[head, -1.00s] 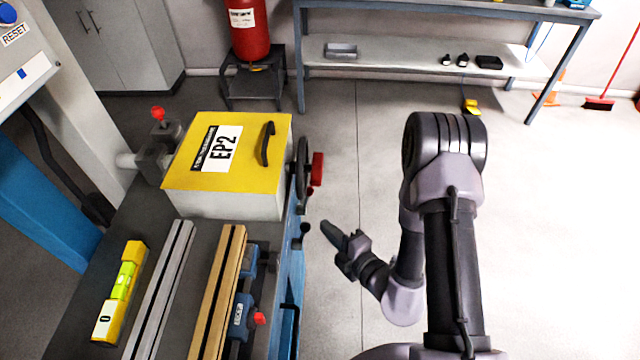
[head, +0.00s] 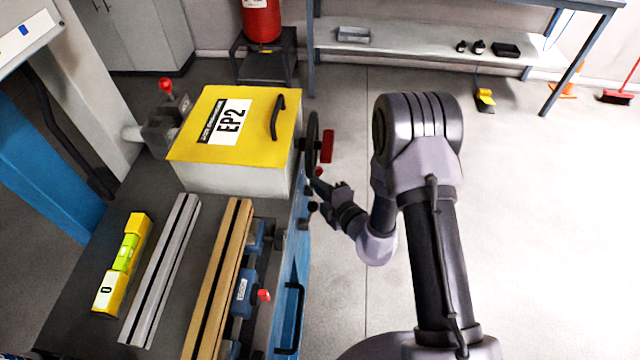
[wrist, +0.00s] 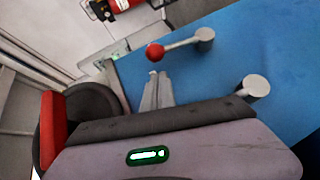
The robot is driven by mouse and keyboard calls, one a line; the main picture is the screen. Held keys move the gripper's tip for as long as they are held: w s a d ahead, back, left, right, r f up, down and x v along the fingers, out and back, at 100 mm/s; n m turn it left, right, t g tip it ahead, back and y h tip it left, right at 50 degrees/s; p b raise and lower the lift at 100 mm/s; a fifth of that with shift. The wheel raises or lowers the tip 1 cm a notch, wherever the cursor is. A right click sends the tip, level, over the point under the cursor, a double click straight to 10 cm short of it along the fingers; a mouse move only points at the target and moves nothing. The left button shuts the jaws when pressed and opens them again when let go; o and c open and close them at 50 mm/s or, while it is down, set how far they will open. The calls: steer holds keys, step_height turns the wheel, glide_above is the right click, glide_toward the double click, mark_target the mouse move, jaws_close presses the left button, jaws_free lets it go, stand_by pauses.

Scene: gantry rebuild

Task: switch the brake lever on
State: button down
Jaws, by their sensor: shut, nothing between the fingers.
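A lever with a red ball end (wrist: 155,52) and a grey hub (wrist: 204,38) sits on the blue side panel (wrist: 240,60) of the bench. No label shows, so I cannot confirm that it is the brake lever. In the wrist view my gripper (wrist: 155,77) is shut and empty, its fingertips just below the red ball; I cannot tell whether they touch it. In the head view my gripper (head: 317,184) is beside the bench's right side, below the handwheel. A small red spot (head: 319,171) near the fingertips may be the ball.
A black handwheel (head: 311,140) with a red grip (head: 327,147) is close to my gripper. A second grey hub (wrist: 256,87) is on the blue panel. A yellow-lidded box (head: 270,95) marked EP2 stands on the bench.

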steer(key=shift+w+d+f, duration=0.15)
steer(key=shift+w, duration=0.35)
steer(key=shift+w+d+f, duration=0.1)
steer(key=shift+w+f, duration=0.05)
steer(key=shift+w, duration=0.3)
steer(key=shift+r, duration=0.15)
